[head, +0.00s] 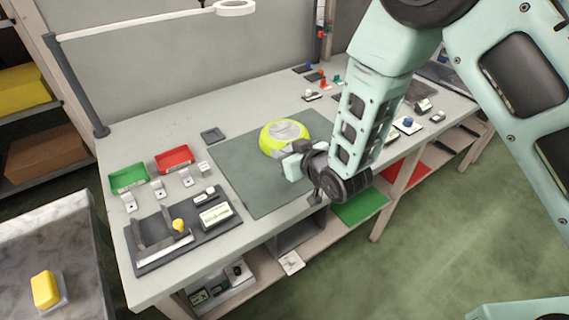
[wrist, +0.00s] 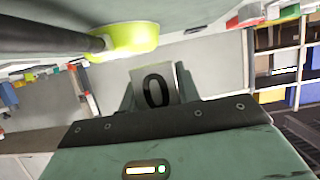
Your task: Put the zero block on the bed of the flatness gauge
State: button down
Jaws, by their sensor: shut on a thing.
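The zero block (wrist: 157,86) is a grey block with a black 0 on its face. In the wrist view it sits between the fingers of my gripper (wrist: 155,95), which is shut on it. In the head view my gripper (head: 296,164) is over the green-grey mat, beside the yellow-green pan; the block cannot be made out clearly there. The flatness gauge (head: 150,262) is at the front left of the bench, on a dark base with a pale bed strip, a yellow knob and a small display (head: 215,214). My gripper is well to the right of it.
The yellow-green pan (head: 272,133) lies on the mat (head: 240,180) close to my gripper. A green tray (head: 128,178), a red tray (head: 174,158) and several small blocks stand behind the gauge. A marble-topped stand (head: 60,230) with a yellow block is at the far left.

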jog(key=shift+f+p, duration=0.35)
jog(key=shift+f, duration=2.6)
jog(key=shift+f, duration=0.1)
jog(key=c, duration=1)
grip_release()
